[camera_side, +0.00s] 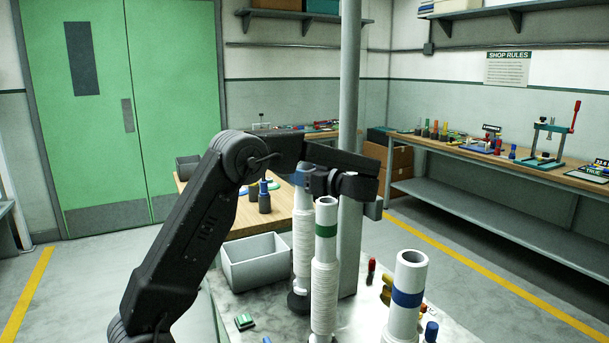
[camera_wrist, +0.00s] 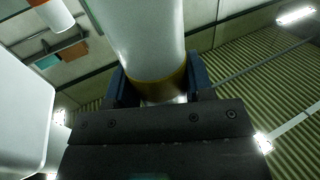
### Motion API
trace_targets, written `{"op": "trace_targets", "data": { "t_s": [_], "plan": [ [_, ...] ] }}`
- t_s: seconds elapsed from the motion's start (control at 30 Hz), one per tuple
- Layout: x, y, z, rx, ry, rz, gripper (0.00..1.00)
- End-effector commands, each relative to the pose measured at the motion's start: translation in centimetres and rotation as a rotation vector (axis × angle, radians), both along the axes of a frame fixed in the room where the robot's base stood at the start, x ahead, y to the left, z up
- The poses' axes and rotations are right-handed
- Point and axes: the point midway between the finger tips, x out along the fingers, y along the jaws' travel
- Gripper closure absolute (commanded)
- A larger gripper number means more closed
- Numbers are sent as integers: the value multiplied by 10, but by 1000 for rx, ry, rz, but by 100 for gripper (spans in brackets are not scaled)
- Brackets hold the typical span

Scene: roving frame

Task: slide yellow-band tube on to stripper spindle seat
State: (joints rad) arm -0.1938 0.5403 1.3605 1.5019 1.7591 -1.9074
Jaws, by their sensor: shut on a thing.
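My gripper (camera_side: 316,182) is shut on the yellow-band tube; in the wrist view both dark fingers flank the white tube (camera_wrist: 150,35) at its yellow band (camera_wrist: 158,92). In the side view a white, thread-wound tube (camera_side: 302,245) stands upright directly under my gripper, above a dark round base (camera_side: 298,301); it appears to be the held one, its band hidden by my gripper. The green tube in front overlaps it. I cannot tell whether the base is the stripper spindle seat or whether the tube rests on it.
The green-band wound tube (camera_side: 324,270) stands close in front of my gripper, and a blue-band tube (camera_side: 408,297) stands front right. A grey bin (camera_side: 255,266) is at left. A grey post (camera_side: 349,110) rises just behind. Small coloured parts lie on the bench.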

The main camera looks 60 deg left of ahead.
Motion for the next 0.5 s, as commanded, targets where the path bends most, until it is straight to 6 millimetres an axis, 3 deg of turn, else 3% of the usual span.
{"op": "trace_targets", "data": {
  "t_s": [0.5],
  "plan": [
    [0, 0, -12, 1, 0, 0, 96]
  ]
}}
